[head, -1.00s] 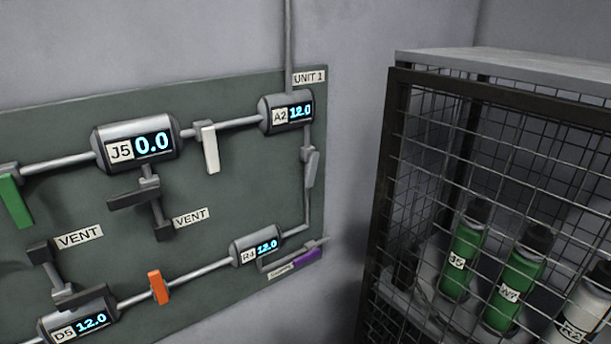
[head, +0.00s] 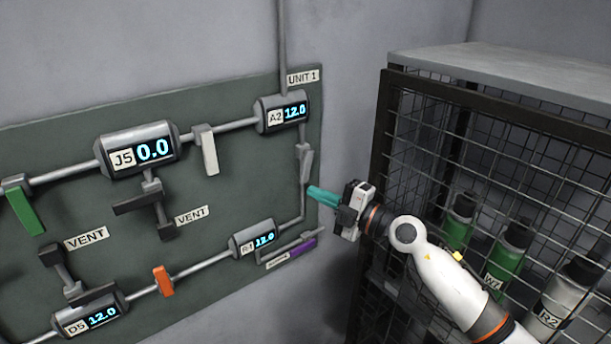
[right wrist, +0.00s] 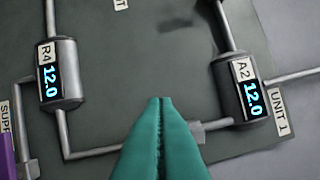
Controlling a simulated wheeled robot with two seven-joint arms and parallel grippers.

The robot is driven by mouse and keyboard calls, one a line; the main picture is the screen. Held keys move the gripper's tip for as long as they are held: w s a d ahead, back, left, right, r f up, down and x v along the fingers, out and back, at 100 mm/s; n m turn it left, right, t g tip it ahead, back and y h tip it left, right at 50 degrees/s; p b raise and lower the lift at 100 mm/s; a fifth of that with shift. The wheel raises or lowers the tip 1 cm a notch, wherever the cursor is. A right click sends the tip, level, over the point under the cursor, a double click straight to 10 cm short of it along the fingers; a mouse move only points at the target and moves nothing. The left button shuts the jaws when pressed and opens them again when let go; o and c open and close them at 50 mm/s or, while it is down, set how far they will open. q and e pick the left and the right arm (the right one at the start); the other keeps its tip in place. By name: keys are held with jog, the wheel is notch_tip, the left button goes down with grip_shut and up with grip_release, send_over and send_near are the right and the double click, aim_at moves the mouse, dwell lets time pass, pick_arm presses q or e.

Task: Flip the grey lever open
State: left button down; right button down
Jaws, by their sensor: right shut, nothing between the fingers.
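The grey lever (head: 305,164) is on the right-hand vertical pipe between tanks A2 and R4, below A2. It hangs roughly along the pipe. My right gripper (head: 311,192) has its teal fingers shut and empty, tips pointing left at the panel, just below the lever's lower end in the head view. I cannot tell whether they touch it. In the right wrist view the shut fingertips (right wrist: 160,101) stand in front of the pipe and hide part of it; a bit of the grey lever (right wrist: 198,130) shows beside them. My left gripper is not in view.
Tank A2 (head: 284,114) reads 12.0, tank R4 (head: 253,240) 12.0, J5 (head: 137,157) 0.0. White (head: 209,153), green (head: 25,210), orange (head: 163,281) and purple (head: 302,248) levers share the panel. A mesh cage (head: 385,140) with bottles stands right, close to my right arm.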

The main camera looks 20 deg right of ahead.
aim_at(305, 179)
jog(key=w, duration=0.2)
jog(key=w+a, duration=0.1)
jog(key=w, duration=0.4)
jog(key=shift+w+a+f, duration=0.15)
jog(key=shift+w+a, duration=0.05)
jog(key=shift+a, duration=0.05)
jog(key=shift+d, duration=0.5)
jog(key=shift+a, duration=0.1)
